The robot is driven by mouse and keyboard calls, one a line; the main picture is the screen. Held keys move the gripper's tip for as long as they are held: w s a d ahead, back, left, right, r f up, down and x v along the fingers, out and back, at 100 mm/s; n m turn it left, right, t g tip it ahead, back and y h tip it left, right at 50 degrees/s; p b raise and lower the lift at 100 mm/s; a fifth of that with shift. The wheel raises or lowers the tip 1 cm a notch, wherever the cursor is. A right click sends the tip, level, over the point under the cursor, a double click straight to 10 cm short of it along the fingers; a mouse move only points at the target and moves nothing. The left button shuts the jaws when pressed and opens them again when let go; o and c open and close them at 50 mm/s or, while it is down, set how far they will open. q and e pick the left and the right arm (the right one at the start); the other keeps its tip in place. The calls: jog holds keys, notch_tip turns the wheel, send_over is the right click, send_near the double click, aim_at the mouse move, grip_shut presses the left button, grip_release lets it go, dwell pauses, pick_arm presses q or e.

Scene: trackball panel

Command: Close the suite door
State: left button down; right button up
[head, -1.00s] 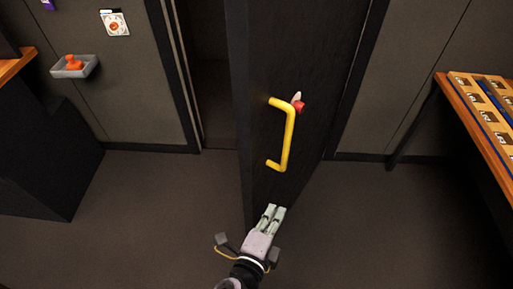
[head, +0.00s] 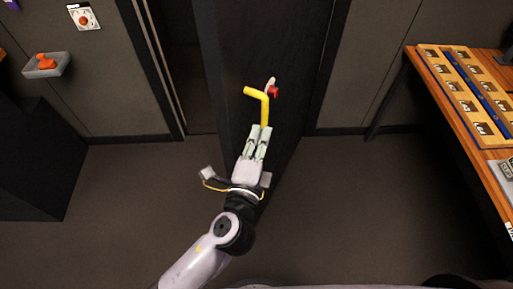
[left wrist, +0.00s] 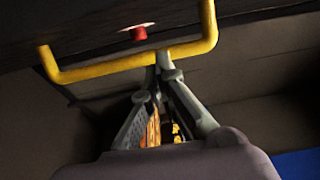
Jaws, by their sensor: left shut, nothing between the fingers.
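The suite door (head: 290,55) is a black panel standing ajar, with a dark gap to its left in the head view. A yellow bar handle (head: 265,106) is on its face, and it spans the left wrist view (left wrist: 130,65). My left gripper (head: 261,129) is shut and empty, its fingertips at the handle and covering its lower part in the head view. My right gripper is not in view.
A red knob (head: 273,92) sits beside the handle. A wooden table (head: 408,60) with a slotted board stands at right, a dark cabinet (head: 35,165) at left. A grey wall tray (head: 47,66) holds an orange object. Floor between is clear.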

pick_arm(q)
jog(key=a, duration=0.1)
jog(key=w+a, duration=0.1)
jog(key=a, duration=0.1)
jog(key=shift+w+a+p, duration=0.2)
jog(key=shift+p, duration=0.2)
jog(key=shift+d+f, duration=0.1)
